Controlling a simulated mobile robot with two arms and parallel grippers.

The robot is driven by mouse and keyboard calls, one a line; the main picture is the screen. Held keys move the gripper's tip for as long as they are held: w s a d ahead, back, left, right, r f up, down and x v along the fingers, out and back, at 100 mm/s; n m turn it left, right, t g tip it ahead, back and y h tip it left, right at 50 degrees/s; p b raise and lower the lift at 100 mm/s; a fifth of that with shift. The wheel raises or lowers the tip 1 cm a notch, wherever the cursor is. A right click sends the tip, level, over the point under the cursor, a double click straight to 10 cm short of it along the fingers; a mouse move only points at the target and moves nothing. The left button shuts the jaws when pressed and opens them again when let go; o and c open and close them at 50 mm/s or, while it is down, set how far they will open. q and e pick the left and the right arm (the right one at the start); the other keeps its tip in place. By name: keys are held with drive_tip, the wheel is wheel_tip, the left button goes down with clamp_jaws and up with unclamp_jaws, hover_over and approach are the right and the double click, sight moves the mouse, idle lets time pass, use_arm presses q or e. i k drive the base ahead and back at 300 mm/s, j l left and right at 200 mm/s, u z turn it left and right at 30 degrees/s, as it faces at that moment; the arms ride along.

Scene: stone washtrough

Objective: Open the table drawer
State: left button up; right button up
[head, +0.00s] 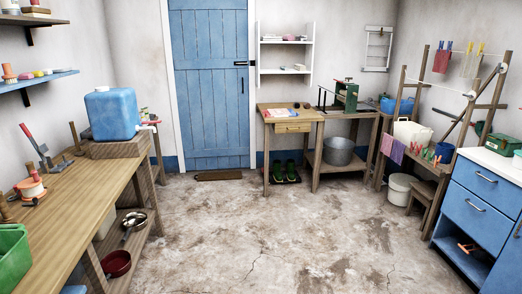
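A small wooden table (309,112) stands against the back wall, right of the blue door. Its drawer (292,128) sits under the tabletop, with a small handle at the middle of its front. The drawer front looks flush with the table, so it appears closed. Some light-coloured things, perhaps cloths or papers, lie on the tabletop. Neither of my grippers shows in the head view.
Open concrete floor (240,225) lies between me and the table. A long wooden bench (75,190) runs along the left, and a blue drawer cabinet (478,185) stands at the right. Green boots (290,171) stand under the table. A metal bucket (338,152) sits beside it.

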sight(299, 126)
drive_tip(key=i, duration=4.4)
